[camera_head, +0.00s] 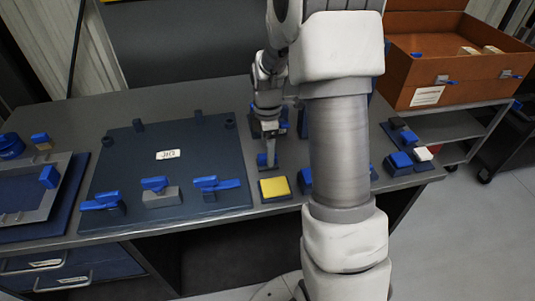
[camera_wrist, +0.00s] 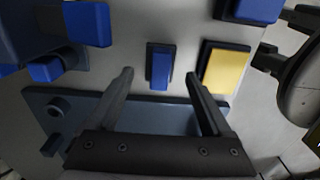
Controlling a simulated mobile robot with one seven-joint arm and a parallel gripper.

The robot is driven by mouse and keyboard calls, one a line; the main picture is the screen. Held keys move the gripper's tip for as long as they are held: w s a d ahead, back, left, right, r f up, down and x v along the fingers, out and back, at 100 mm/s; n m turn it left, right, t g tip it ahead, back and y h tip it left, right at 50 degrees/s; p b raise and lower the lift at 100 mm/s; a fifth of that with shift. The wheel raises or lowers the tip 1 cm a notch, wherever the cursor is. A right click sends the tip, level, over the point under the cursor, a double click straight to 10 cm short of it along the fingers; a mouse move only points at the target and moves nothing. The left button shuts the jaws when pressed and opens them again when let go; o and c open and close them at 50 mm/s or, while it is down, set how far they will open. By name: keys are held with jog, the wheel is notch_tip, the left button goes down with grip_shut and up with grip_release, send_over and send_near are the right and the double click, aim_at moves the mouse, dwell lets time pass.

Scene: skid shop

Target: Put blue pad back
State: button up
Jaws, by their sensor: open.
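A narrow blue pad (camera_wrist: 160,68) sits in a dark holder in the wrist view, ahead of and between my fingertips. In the head view the blue pad (camera_head: 266,161) shows just below my gripper (camera_head: 268,138), beside the jig board. My gripper (camera_wrist: 162,82) is open, with nothing between its fingers. I cannot tell the height between the fingertips and the pad. A yellow pad (camera_wrist: 224,69) lies in its own dark tray to the right of the blue one in the wrist view; it also shows in the head view (camera_head: 274,187).
A dark jig board (camera_head: 165,140) with blue-handled clamps lies left on the grey bench (camera_head: 215,97). Blue blocks (camera_head: 400,160) stand at the bench's right end. Another blue block (camera_wrist: 255,10) is above the yellow pad in the wrist view. An orange case (camera_head: 450,65) stands at right.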

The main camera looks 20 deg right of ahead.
jog(key=s+a+r+m+t, duration=0.1)
jog(key=s+a+r+m, duration=0.15)
jog(key=r, duration=0.35)
jog(key=s+a+r+m+t+p, duration=0.1)
jog(key=s+r+m, duration=0.15)
jog(key=r, duration=0.45)
jog(key=s+a+r+m, duration=0.1)
jog(key=s+r, duration=0.2)
jog(key=r, duration=0.3)
jog(key=s+a+r+m+t, duration=0.1)
jog(key=s+a+r+m, duration=0.1)
jog(key=s+m, duration=0.3)
jog(key=s+a+r+m+t, duration=0.2)
jog(key=s+m, duration=0.2)
jog(key=s, duration=0.4)
jog(key=shift+s+a+m+t, duration=0.2)
jog(key=shift+a+m+t, duration=0.1)
jog(key=shift+a+m, duration=0.1)
